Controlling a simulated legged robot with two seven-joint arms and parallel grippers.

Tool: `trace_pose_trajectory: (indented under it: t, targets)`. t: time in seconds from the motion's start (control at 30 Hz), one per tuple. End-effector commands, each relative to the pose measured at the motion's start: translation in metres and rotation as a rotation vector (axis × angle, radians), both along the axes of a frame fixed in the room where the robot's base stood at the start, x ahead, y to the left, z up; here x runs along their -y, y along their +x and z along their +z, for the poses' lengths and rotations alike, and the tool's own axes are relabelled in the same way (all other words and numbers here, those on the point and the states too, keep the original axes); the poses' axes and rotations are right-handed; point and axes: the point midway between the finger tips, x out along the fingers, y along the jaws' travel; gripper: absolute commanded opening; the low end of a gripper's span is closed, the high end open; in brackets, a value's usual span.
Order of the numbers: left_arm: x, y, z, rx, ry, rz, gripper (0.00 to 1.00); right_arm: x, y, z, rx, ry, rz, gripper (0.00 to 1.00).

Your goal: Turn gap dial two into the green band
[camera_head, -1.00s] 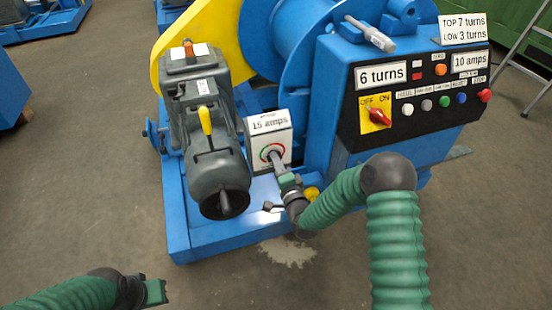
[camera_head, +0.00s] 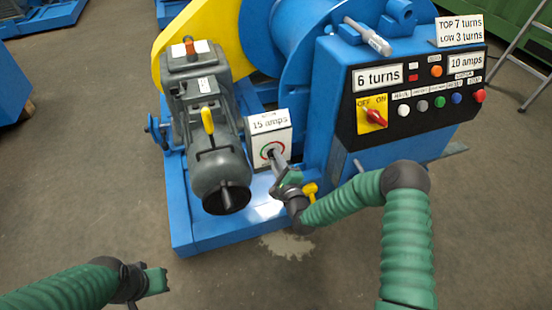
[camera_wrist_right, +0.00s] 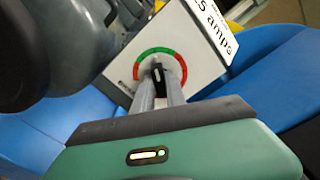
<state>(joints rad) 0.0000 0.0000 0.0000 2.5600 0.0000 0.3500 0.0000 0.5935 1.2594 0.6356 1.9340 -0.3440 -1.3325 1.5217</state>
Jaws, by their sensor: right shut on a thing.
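The gap dial (camera_head: 272,151) is a round dial with a red and green ring on a white box (camera_head: 284,136) labelled "15 amps". In the right wrist view the ring (camera_wrist_right: 180,62) shows green over the top and left and red on the right and lower left. My right gripper (camera_head: 276,160) is shut on the dial's black knob (camera_wrist_right: 157,72), one finger on each side. The fingers partly hide the knob and lower ring, so the exact pointer reading is unclear. My left gripper (camera_head: 157,280) is low at the left, away from the machine; its jaw opening is unclear.
A grey motor (camera_head: 207,130) stands close left of the box. The blue console (camera_head: 335,100) with "6 turns", a red OFF/ON switch (camera_head: 375,113) and several buttons stands to the right. A yellow guard (camera_head: 180,40) is behind. The floor in front is clear.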

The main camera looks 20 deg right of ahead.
Motion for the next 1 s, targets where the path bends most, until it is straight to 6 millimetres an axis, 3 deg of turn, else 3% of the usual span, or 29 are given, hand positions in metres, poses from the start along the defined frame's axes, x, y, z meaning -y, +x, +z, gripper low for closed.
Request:
trace_pose_trajectory:
  t: [0.03, 0.5, 0.53, 0.67, 1.0]
  targets:
    - [0.0000, 0.0000, 0.0001, 0.000, 0.000, 0.000, 0.00, 0.0022, -0.0024, -0.0065, -0.016, 0.006, -0.004, 0.00]
    - [0.0000, 0.0001, 0.0001, 0.000, 0.000, 0.000, 0.00, 0.0024, -0.0026, -0.0079, -0.019, 0.017, -0.004, 0.00]
    - [0.0000, 0.0001, 0.0001, 0.000, 0.000, 0.000, 0.00, 0.0023, -0.0027, -0.0080, -0.019, 0.017, -0.004, 0.20]
    - [0.0000, 0.0000, 0.0002, 0.000, 0.000, 0.000, 0.00, 0.0017, -0.0021, -0.0061, -0.014, 0.018, -0.003, 0.37]
    - [0.0000, 0.0000, 0.0025, 0.000, 0.000, 0.000, 0.00, 0.0008, -0.0036, -0.0019, -0.008, 0.018, -0.001, 0.38]
